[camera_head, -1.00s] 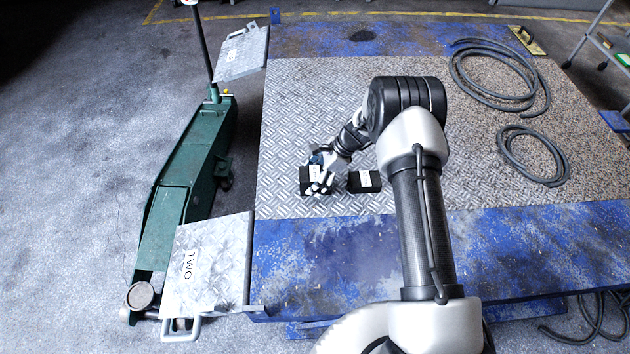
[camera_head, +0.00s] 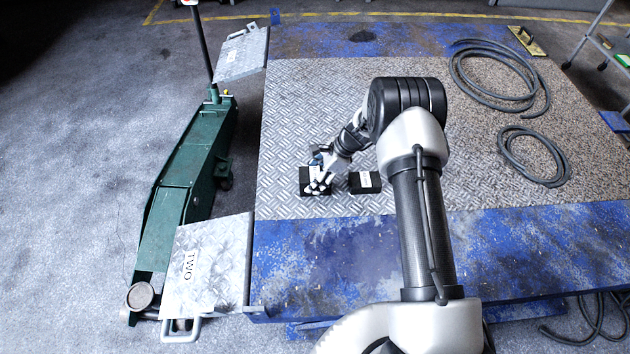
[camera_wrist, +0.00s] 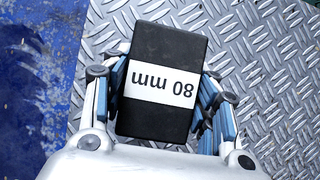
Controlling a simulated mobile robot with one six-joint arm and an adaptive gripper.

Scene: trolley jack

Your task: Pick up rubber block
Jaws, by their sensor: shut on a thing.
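A black rubber block with a white label reading "80 mm" (camera_wrist: 163,48) lies between the fingers of my gripper (camera_wrist: 160,98) in the wrist view. The blue-padded fingers are shut on its two sides. In the head view the same block (camera_head: 306,187) is at the left part of the chequered metal plate, partly hidden by my gripper (camera_head: 318,184). I cannot tell whether it is clear of the plate. A second black block with a white label (camera_head: 358,187) lies on the plate just to the right, apart from my gripper.
The chequered plate (camera_head: 310,110) sits on a blue platform (camera_head: 330,250). A green trolley jack (camera_head: 190,165) stands left on the floor, beside two metal plates, one marked "TWO" (camera_head: 215,280). Coiled hoses (camera_head: 508,150) lie at the right. The plate's middle back is clear.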

